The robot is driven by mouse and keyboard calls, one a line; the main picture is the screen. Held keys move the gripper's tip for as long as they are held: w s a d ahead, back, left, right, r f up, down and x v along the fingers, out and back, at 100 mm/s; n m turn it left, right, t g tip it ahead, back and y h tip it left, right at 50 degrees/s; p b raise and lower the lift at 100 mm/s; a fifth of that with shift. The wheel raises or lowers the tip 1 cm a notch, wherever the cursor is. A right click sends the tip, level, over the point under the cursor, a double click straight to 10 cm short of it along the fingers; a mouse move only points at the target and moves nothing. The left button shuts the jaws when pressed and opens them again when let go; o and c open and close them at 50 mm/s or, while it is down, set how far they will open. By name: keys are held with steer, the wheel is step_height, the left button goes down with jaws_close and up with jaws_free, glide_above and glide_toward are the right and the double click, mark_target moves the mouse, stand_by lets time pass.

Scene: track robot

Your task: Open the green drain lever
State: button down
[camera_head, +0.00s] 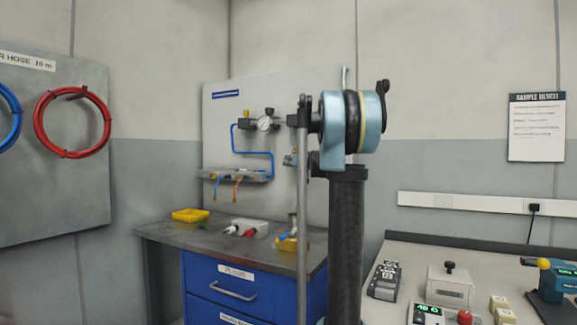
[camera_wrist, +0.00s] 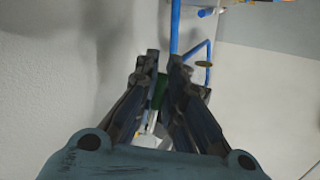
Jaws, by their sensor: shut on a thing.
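In the wrist view my gripper (camera_wrist: 164,62) reaches up along a pale wall panel. Its two dark fingers are close together. A small green piece, which looks like the green drain lever (camera_wrist: 158,92), shows between the fingers, and the gripper is shut on it. Most of the lever is hidden by the fingers, so its angle cannot be told. In the head view my arm covers part of the pipe panel (camera_head: 222,115), and I cannot make out the green lever there.
A blue pipe (camera_wrist: 175,28) runs close beside the fingertips. The panel carries a round gauge (camera_head: 264,123). Below it, a workbench (camera_head: 160,233) holds a yellow tray (camera_head: 190,215) and small tools. A second bench (camera_head: 400,252) with devices stands at the right.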

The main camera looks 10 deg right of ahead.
steer(key=shift+s+d+f+n+g+h, duration=0.15)
steer(key=shift+d+n+g+h, duration=0.15)
steer(key=shift+g, duration=0.3)
steer(key=shift+s+d+n+g+h, duration=0.2)
steer(key=shift+n+g+h, duration=0.1)
steer(key=shift+g, duration=0.3)
steer(key=c, duration=1.7)
jaws_free()
steer(key=v, duration=1.1)
steer(key=shift+s+d, duration=0.15)
steer(key=shift+s, duration=0.25)
